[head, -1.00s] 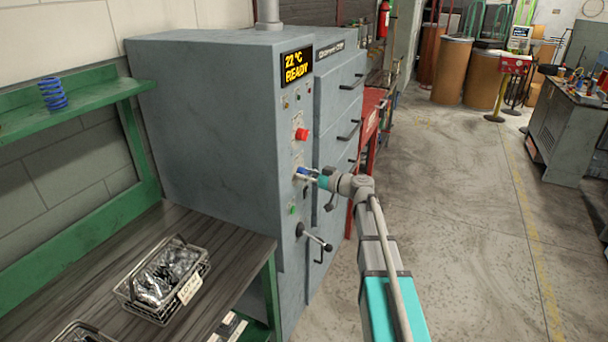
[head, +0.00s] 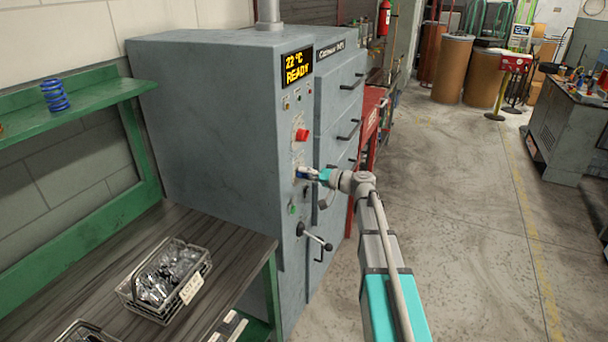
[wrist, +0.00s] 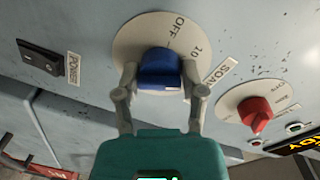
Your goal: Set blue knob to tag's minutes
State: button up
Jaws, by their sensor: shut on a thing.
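The blue knob (wrist: 160,70) sits on a round cream dial (wrist: 135,35) lettered OFF and 10, beside a SOAK label, in the wrist view. My gripper (wrist: 160,84) has one finger on each side of the knob and is shut on it. In the head view my gripper (head: 312,174) reaches the oven's control panel from the right, and the blue knob (head: 302,172) shows just past its fingertips. A tag (head: 191,288) hangs on the wire basket (head: 128,290) on the bench; its writing is too small to read.
A red knob (wrist: 257,113) is right of the dial, and a POWER switch (wrist: 40,58) is left. The grey oven (head: 215,120) displays 22 °C READY. A black-handled lever (head: 315,237) sticks out below the panel.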

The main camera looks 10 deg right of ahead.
jog(key=m, duration=0.5)
jog(key=shift+w+d+r, duration=0.1)
jog(key=shift+w, duration=0.05)
dwell(0.3)
jog(key=o, duration=1.1)
jog(key=shift+g, duration=0.3)
